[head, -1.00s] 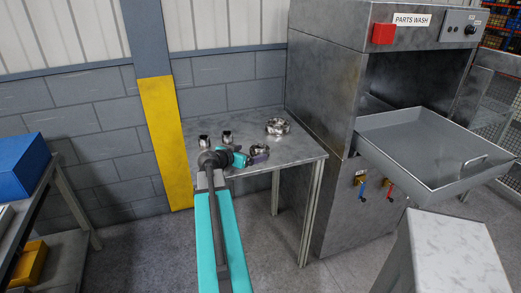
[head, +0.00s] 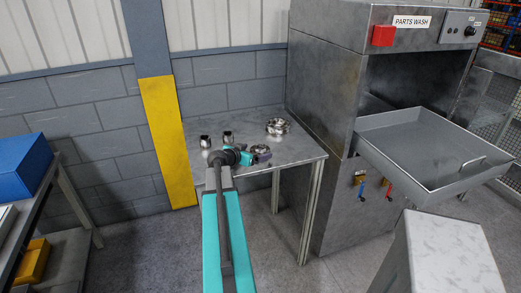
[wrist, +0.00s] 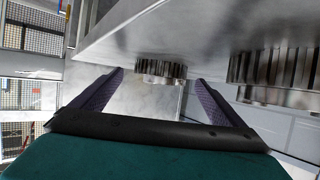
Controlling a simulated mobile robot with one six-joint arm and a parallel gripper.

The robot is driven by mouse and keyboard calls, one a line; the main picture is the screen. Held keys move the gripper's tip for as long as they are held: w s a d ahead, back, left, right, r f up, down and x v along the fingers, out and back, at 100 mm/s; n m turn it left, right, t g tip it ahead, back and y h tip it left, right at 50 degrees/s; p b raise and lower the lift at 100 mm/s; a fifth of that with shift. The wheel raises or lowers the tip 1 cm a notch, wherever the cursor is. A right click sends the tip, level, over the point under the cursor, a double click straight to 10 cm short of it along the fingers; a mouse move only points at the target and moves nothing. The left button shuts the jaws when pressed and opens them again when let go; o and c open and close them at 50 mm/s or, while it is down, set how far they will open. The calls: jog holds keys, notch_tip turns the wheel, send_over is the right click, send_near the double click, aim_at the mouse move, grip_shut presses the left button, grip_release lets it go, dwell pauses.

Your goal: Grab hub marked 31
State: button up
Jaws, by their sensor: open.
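In the wrist view a toothed metal hub (wrist: 160,70) lies ahead, between the purple fingers of my gripper (wrist: 158,77). My gripper is open, and nothing is gripped. I cannot tell whether the fingers overlap the hub or stop short of it. No number can be read on any part, so I cannot tell which one is marked 31. In the head view my gripper (head: 263,157) is low over the metal table (head: 292,149), beside a small round metal part (head: 260,148) that it partly hides.
A larger ribbed part (wrist: 275,80) is close to the right finger in the wrist view. In the head view a stacked round part (head: 277,127) stands farther back. Two small cylinders (head: 205,141) (head: 227,137) stand at the left. The parts washer (head: 325,130) borders the table's right side.

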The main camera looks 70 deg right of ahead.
aim_at(258, 145)
jog(key=shift+p+x, duration=0.45)
jog(key=shift+x, duration=1)
jog(key=shift+r, duration=0.1)
jog(key=c, duration=1.6)
jog(key=shift+r, duration=0.15)
jog(key=shift+c, duration=0.2)
jog(key=shift+r+b, duration=0.8)
jog(key=shift+r, duration=0.45)
jog(key=shift+a+r, duration=0.1)
jog(key=shift+r, duration=0.25)
jog(key=w+a+b, duration=0.1)
jog(key=a, duration=0.4)
jog(key=w+a+r+b, duration=0.1)
jog(key=a+b, duration=0.1)
jog(key=a, duration=0.3)
jog(key=w+a+b, duration=0.2)
jog(key=a, duration=0.3)
jog(key=shift+a+r, duration=0.1)
jog(key=shift+r, duration=0.15)
